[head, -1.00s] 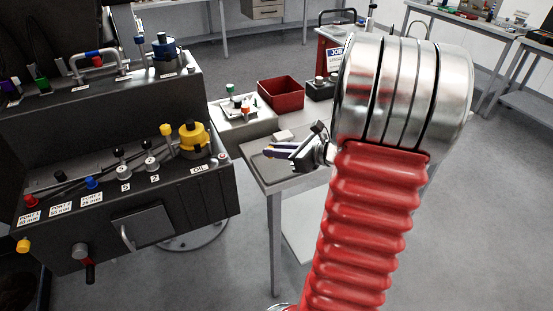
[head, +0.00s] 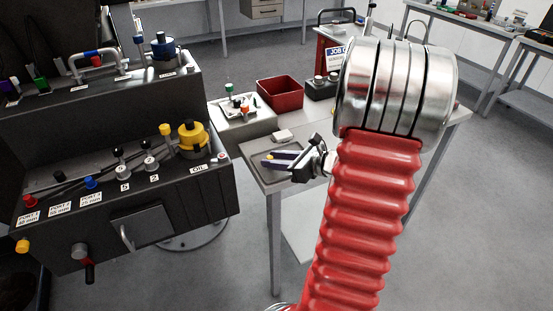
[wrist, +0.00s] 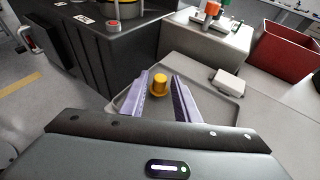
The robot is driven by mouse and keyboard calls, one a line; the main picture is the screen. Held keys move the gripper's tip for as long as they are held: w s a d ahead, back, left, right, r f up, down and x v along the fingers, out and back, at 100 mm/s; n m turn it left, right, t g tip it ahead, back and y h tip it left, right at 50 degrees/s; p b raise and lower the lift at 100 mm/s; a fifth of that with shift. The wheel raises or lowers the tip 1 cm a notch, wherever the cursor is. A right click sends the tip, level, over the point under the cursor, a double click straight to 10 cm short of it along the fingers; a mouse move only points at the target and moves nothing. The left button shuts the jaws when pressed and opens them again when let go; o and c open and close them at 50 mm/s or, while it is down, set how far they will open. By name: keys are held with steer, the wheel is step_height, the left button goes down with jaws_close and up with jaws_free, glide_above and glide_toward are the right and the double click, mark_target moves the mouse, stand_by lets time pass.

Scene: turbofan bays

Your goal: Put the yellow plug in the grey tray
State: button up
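The yellow plug (wrist: 159,84) stands upright on the floor of the grey tray (wrist: 224,104). In the head view my gripper (head: 276,159) reaches in low over the tray from the right. The plug's lower edge is small in view, and part of the tray is hidden by my gripper.
A small white box (head: 283,135) lies behind the tray. A red bin (head: 280,92) and a white fixture with coloured plugs (head: 240,112) stand farther back. The dark panel with levers (head: 120,190) stands close on the left.

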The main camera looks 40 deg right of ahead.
steer(key=shift+o, duration=0.4)
steer(key=shift+r, duration=0.1)
steer(key=shift+s+d+r, duration=0.1)
steer(key=shift+s+r, duration=0.05)
steer(key=shift+s, duration=0.2)
steer(key=v, duration=1.1)
steer(key=shift+s, duration=0.1)
